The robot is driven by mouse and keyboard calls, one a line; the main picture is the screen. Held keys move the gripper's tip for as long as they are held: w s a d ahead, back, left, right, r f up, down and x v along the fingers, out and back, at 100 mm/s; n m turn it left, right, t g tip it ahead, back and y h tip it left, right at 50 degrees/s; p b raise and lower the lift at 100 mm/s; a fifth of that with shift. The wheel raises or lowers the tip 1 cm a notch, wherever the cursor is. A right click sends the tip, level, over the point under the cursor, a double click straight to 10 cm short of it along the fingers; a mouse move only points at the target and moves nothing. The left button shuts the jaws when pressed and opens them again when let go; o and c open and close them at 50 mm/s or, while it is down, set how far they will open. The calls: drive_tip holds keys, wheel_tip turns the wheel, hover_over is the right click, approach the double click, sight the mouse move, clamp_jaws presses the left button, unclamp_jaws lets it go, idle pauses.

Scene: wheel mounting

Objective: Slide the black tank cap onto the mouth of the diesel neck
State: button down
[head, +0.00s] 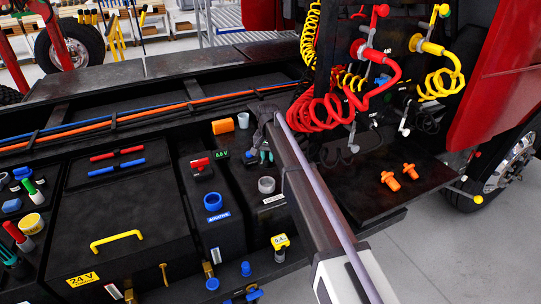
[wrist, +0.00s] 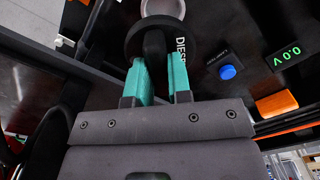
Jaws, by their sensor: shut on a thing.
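My gripper (wrist: 160,82) has teal fingertips and is shut on the black tank cap (wrist: 132,42); the cap's dark grip sits between the fingers. In the head view my gripper (head: 264,153) is above and behind the diesel neck; the cap cannot be made out there against the dark tank. The diesel neck (head: 266,184) is a pale grey open ring on the black tank. In the wrist view the neck (wrist: 163,8) shows just beyond the cap, cut by the top edge and partly covered by it. I cannot tell whether they touch.
A blue ring neck (head: 213,202) stands left of the diesel neck. A red-handled switch (head: 201,164), a green 0.0 V display (head: 222,153) and an orange block (head: 223,126) are nearby. Red coiled hoses (head: 320,110) hang behind at the right. Orange plugs (head: 390,181) lie on the right plate.

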sight(266, 168)
drive_tip(key=shift+s+a+r, duration=0.1)
drive_tip(key=shift+s+a, duration=0.2)
drive_tip(key=shift+a, duration=0.3)
drive_tip(key=shift+w+d+f, duration=0.15)
drive_tip(key=shift+d+f, duration=0.2)
drive_tip(key=shift+a+f+b, duration=0.1)
drive_tip(key=shift+f+b, duration=0.2)
drive_tip(key=shift+b, duration=0.3)
wheel_tip(266, 168, down, 5)
drive_tip(key=b, duration=0.4)
drive_tip(key=shift+r+b, duration=0.15)
drive_tip(key=shift+b, duration=0.2)
drive_tip(key=shift+f+b, duration=1.35)
drive_tip(key=c, duration=1)
unclamp_jaws()
drive_tip(key=shift+o, duration=0.2)
